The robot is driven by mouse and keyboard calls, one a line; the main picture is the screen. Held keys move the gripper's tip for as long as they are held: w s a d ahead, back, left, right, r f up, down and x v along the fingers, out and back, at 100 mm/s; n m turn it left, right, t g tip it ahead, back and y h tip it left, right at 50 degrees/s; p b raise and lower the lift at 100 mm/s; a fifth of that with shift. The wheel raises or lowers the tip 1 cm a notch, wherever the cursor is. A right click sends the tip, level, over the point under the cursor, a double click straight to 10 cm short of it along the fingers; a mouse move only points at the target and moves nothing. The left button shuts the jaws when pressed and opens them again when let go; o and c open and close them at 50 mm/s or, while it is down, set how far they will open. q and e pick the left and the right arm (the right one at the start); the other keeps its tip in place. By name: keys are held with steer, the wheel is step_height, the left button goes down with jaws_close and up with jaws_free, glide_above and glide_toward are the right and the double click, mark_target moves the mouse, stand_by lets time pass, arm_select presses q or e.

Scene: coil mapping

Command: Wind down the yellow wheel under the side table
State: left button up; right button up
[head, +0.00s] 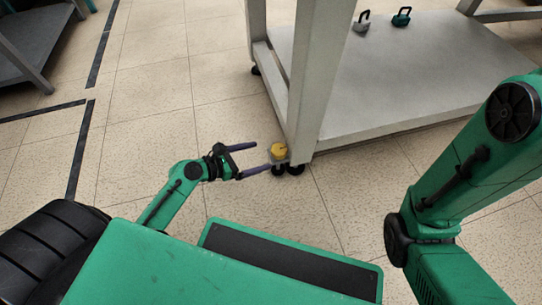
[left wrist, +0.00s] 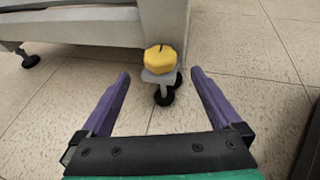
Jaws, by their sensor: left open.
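The yellow wheel (head: 279,151) sits on a small bracket at the foot of the side table's near leg, low above the floor. The side table (head: 300,75) is grey-white with a lower shelf. My left gripper (head: 256,158) is open and empty, its purple fingers pointing at the wheel. In the left wrist view the wheel (left wrist: 160,58) lies ahead of the left gripper (left wrist: 159,78), roughly centred between the fingertips and beyond them. A dark foot on a short stem shows under the wheel. My right gripper is not in view.
A grey and a teal kettlebell (head: 401,17) stand on the table's lower shelf (head: 400,75). Black caster-like feet (head: 296,169) are under the near leg. Another grey table (head: 30,60) stands at the far left. The tiled floor between is clear.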

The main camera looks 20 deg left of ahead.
mark_target(273, 152)
arm_select(q)
steer(key=b+x, duration=0.1)
steer(key=x, duration=0.2)
steer(key=b+x, duration=0.1)
steer(key=x, duration=0.2)
steer(key=shift+s+a+f, duration=0.1)
steer(key=shift+f, duration=0.1)
steer(key=shift+w+d, duration=0.25)
steer(key=shift+r, duration=0.1)
steer(key=c, duration=1.4)
steer(key=shift+o, duration=0.2)
